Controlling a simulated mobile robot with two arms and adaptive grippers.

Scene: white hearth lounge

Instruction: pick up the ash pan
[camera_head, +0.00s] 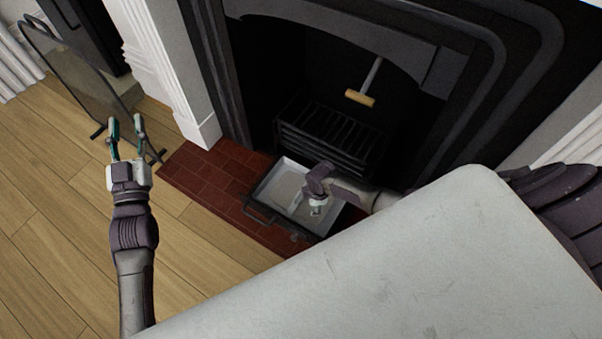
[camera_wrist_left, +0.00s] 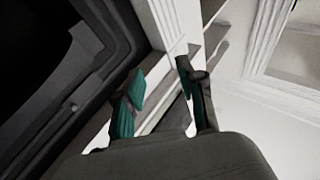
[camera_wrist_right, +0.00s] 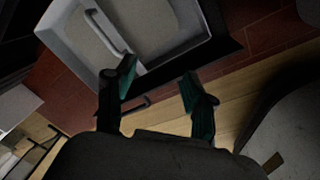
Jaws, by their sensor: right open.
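The ash pan (camera_head: 279,187) is a shallow rectangular tray with a grey inside and dark outer edge, on the red brick hearth in front of the grate. A dark bar handle (camera_head: 258,214) shows on its left-front side. My right gripper (camera_head: 317,209) is over the pan's right part, partly hiding it. In the right wrist view the pan (camera_wrist_right: 168,22) lies beyond the open, empty fingers (camera_wrist_right: 158,78); a pale bar (camera_wrist_right: 108,32) crosses its inside. I cannot tell the gap between fingers and pan. My left gripper (camera_head: 127,132) is open and empty, left of the hearth.
The black grate (camera_head: 333,135) stands behind the pan, with a wooden-handled tool (camera_head: 361,98) above it. A fire screen (camera_head: 78,75) stands at the upper left. A white fireplace surround (camera_head: 165,70) rises beside the brick hearth (camera_head: 207,177). Wooden floor (camera_head: 50,180) at left is clear.

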